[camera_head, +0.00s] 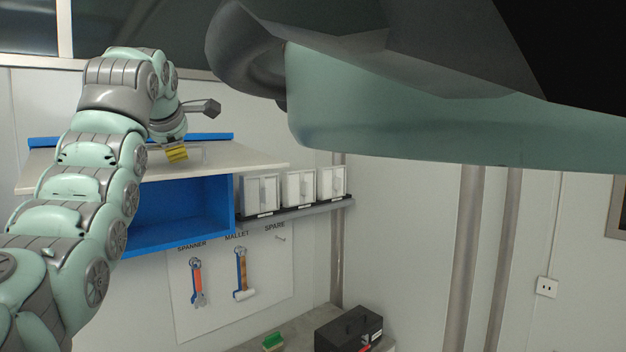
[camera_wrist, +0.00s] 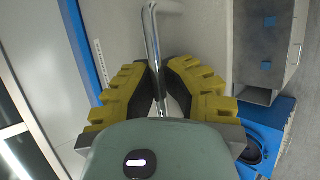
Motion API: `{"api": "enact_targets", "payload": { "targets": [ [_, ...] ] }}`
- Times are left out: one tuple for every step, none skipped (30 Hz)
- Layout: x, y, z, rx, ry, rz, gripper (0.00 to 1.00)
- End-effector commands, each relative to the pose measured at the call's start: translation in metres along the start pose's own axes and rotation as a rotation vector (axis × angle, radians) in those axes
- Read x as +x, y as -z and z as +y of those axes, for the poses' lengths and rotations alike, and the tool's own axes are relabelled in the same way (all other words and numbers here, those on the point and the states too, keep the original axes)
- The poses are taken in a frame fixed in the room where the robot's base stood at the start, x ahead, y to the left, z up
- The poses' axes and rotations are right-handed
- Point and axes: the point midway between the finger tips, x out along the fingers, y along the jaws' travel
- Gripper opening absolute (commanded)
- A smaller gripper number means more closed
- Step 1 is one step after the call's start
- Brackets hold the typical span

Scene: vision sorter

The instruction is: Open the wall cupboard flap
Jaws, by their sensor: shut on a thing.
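The wall cupboard (camera_head: 184,208) is a blue box on the wall in the head view. Its pale flap (camera_head: 238,158) is swung up and stands out over the opening, so the blue inside shows. My gripper (camera_head: 177,154) is at the flap's outer face. In the wrist view the yellow-padded fingers of my gripper (camera_wrist: 163,84) are shut on the metal bar handle (camera_wrist: 151,35), which runs between them. The flap also shows behind the handle in the wrist view (camera_wrist: 113,25). My arm hides the cupboard's left part in the head view.
White bins (camera_head: 299,187) stand on a shelf right of the cupboard. Below hangs a tool board (camera_head: 218,290) with a spanner (camera_head: 197,283) and a mallet (camera_head: 241,273). A black toolbox (camera_head: 347,329) and a green-topped brush (camera_head: 272,341) are on the bench below.

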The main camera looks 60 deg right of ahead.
Motion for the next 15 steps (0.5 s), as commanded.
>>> {"api": "enact_targets", "payload": {
  "targets": [
    [-0.0009, -0.0048, -0.0009, 0.006, 0.001, -0.01, 0.0],
    [-0.0008, -0.0048, -0.001, 0.006, 0.001, -0.01, 0.0],
    [-0.0008, -0.0049, -0.0011, 0.006, 0.001, -0.01, 0.0],
    [-0.0008, -0.0049, -0.001, 0.006, 0.001, -0.01, 0.0],
    [-0.0008, -0.005, -0.001, 0.006, 0.001, -0.01, 0.0],
    [-0.0008, -0.005, -0.0011, 0.007, 0.001, -0.01, 0.0],
    [-0.0008, -0.005, -0.0011, 0.007, 0.001, -0.01, 0.0],
    [-0.0008, -0.0051, -0.0011, 0.007, 0.001, -0.011, 0.0],
    [-0.0008, -0.0051, -0.0011, 0.007, 0.001, -0.01, 0.13],
    [-0.0008, -0.0049, -0.0011, 0.007, 0.001, -0.01, 0.17],
    [-0.0008, -0.0047, -0.001, 0.006, 0.001, -0.009, 0.2],
    [-0.0007, -0.0042, -0.0009, 0.006, 0.001, -0.008, 0.24],
    [-0.0007, -0.0038, -0.0008, 0.005, 0.001, -0.008, 0.27],
    [-0.0006, -0.0035, -0.0007, 0.005, 0.001, -0.007, 0.3],
    [-0.0005, -0.003, -0.0006, 0.004, 0.001, -0.006, 0.34]
  ]
}}
